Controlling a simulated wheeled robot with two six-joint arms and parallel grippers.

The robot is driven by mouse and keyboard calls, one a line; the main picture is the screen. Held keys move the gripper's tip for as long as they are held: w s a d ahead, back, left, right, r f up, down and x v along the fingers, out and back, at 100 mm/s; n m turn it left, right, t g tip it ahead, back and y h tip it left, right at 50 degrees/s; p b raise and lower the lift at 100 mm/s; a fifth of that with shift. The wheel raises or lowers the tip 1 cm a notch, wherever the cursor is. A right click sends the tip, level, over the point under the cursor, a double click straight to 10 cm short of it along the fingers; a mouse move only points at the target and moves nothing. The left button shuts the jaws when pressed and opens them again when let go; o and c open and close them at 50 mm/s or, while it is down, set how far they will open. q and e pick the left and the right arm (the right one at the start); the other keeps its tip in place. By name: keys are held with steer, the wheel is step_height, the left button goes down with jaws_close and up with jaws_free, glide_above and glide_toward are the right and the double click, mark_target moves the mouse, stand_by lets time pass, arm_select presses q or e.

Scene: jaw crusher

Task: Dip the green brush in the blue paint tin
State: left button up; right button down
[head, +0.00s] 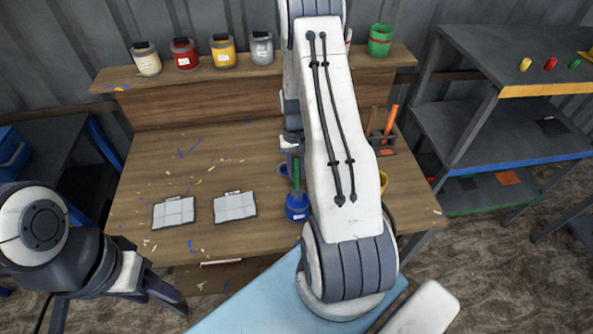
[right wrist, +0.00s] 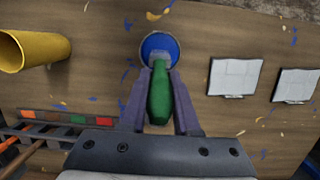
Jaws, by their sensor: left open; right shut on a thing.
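My right gripper (right wrist: 158,80) is shut on the brush (right wrist: 160,97). In the right wrist view the blue tin (right wrist: 158,46) lies just beyond the fingertips, in line with the brush. My left gripper (head: 164,290) is open and empty at the lower left, in front of the table.
Two white tiled panels (head: 174,212) lie left of the tin. A yellow container (right wrist: 34,50) and a brush rack (right wrist: 62,131) are on its other side. Several paint tins (head: 222,50) and a green pot (head: 380,40) stand on the back shelf. My right arm covers the table's middle.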

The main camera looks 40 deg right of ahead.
mark_target(296, 156)
steer(key=shift+r, duration=0.1)
steer(key=shift+w+d+r+p, duration=0.1)
steer(key=shift+w+r+p, duration=0.05)
steer(key=shift+r+p, duration=0.7)
steer(key=shift+w+d+r+p, duration=0.15)
steer(key=shift+r+p, duration=0.45)
steer(key=shift+r, duration=0.45)
